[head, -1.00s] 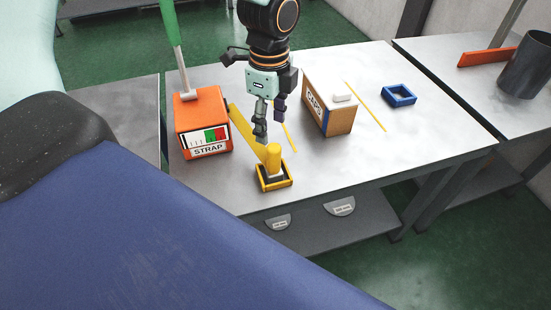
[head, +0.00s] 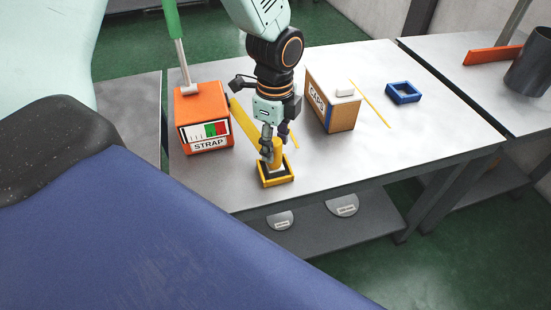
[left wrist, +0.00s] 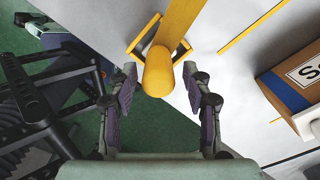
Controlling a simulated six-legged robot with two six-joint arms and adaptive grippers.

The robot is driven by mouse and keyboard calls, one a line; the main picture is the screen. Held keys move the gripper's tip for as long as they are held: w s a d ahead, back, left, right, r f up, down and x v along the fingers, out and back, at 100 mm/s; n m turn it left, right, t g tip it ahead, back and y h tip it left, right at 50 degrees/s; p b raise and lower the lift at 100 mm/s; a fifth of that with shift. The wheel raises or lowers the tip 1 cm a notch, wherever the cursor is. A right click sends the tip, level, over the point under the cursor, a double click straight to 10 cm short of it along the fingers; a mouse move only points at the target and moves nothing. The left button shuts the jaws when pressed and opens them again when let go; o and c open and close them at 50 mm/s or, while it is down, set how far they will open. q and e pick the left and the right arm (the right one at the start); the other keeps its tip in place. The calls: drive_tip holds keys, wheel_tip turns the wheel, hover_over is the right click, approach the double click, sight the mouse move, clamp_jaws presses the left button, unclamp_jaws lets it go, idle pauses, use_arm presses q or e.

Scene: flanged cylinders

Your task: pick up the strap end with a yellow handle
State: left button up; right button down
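The yellow handle (head: 277,154) of the strap end stands upright in a small yellow-rimmed tray (head: 290,179) near the front edge of the table. A flat yellow strap (head: 243,121) runs between the orange STRAP box (head: 205,120) and the handle. My left gripper (head: 274,142) is right at the handle, its fingers pointing down. In the left wrist view the handle (left wrist: 158,72) lies ahead between the parted fingertips of the left gripper (left wrist: 161,86), with gaps on both sides. My right gripper is not in view.
A blue tray (head: 403,92) lies farther right. Thin yellow lines mark the table. A grey cylinder (head: 529,62) stands on the right table. Free tabletop lies right of the yellow tray.

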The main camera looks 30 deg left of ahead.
use_arm(q)
drive_tip(key=shift+s+a, duration=0.15)
drive_tip(key=shift+s, duration=0.05)
drive_tip(key=shift+c, duration=1.4)
drive_tip(key=shift+w+d+r, duration=0.1)
drive_tip(key=shift+d, duration=0.1)
drive_tip(key=c, duration=0.5)
drive_tip(key=shift+a, duration=0.15)
clamp_jaws()
